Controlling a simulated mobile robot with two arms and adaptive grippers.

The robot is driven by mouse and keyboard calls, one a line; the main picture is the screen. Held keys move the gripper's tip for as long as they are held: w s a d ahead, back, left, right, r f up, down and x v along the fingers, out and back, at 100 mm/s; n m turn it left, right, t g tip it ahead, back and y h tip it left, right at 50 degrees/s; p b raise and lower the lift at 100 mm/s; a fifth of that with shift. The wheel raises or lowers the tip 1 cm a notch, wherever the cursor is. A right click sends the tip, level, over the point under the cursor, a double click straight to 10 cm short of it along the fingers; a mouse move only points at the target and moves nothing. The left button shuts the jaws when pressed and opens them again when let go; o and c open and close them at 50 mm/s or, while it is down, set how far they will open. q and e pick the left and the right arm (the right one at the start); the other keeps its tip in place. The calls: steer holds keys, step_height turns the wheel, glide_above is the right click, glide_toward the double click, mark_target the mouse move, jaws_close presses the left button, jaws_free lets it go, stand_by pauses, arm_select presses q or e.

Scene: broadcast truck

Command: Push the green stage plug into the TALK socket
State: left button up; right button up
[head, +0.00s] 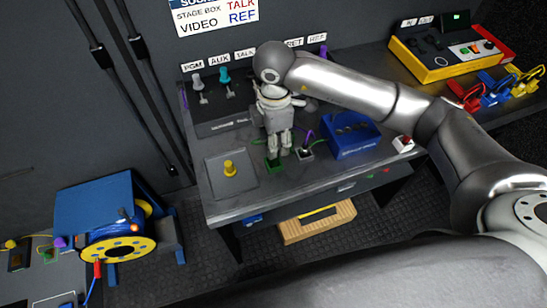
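My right gripper (280,151) points down over the desk, its two fingers close together with a narrow gap. Just below the fingertips is a small green block (273,164), with a thin green cable beside the fingers. I cannot make out the green stage plug itself or whether it is between the fingers. The TALK label (245,55) is on the back panel, left of my wrist. The TALK socket below it is largely hidden by my wrist and gripper. My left gripper is not in view.
A grey plug (197,81) and a teal plug (224,75) stand under PGM and AUX. A grey holder (304,153) with a purple cable and a blue box (352,136) are right of the gripper. A yellow knob (229,168) stands on a grey plate at left.

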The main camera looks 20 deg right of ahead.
steer(key=f, duration=0.1)
steer(key=f+p, duration=0.1)
steer(key=f, duration=0.3)
steer(key=shift+s+a+f, duration=0.1)
steer(key=shift+s+a, duration=0.1)
steer(key=shift+s, duration=0.15)
steer(key=shift+c, duration=0.2)
jaws_close()
